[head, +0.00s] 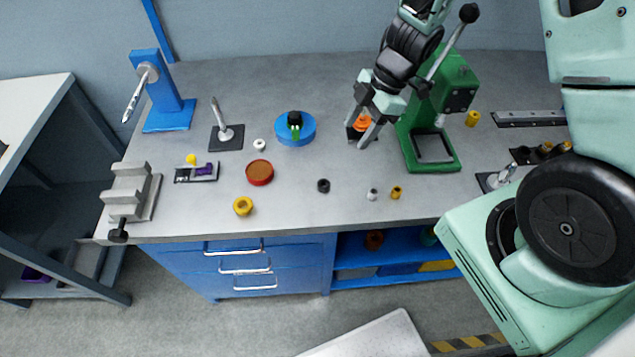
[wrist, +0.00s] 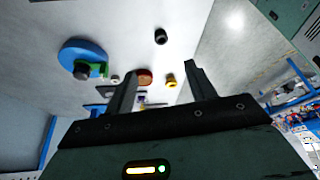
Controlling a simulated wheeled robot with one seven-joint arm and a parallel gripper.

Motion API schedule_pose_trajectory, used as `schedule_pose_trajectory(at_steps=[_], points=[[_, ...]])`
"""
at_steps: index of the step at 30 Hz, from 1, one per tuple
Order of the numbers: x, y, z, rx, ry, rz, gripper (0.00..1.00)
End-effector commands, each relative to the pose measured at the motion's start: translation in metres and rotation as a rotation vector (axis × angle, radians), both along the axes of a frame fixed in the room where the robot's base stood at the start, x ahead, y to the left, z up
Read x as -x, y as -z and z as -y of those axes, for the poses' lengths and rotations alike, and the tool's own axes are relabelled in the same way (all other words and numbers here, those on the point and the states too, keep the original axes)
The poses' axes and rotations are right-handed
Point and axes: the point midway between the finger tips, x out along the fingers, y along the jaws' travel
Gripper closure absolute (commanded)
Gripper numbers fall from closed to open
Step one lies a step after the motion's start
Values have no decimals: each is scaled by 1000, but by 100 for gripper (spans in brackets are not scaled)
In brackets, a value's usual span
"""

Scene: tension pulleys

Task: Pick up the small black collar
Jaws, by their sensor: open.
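The small black collar (head: 323,185) stands alone on the grey bench top near its front edge, in the middle of the head view. It also shows in the wrist view (wrist: 161,36), beyond and between my fingertips. My gripper (head: 361,132) is open and empty, raised above the bench, up and to the right of the collar in the head view. Its two fingers also show in the wrist view (wrist: 160,75). The gripper is well apart from the collar.
A blue round base (head: 295,138), a red dish (head: 260,172) and a yellow ring (head: 243,206) lie left of the collar. A white collar (head: 372,194) and a small yellow collar (head: 396,192) stand to its right. A green press (head: 455,75) stands beside my gripper.

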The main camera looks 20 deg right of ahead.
Motion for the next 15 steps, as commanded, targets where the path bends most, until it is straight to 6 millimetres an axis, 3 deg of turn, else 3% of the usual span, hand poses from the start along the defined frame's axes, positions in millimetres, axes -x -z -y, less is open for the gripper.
schedule_pose_trajectory(at_steps=[15], points=[[-1, 93, -37, -2, -1, -5, 45]])
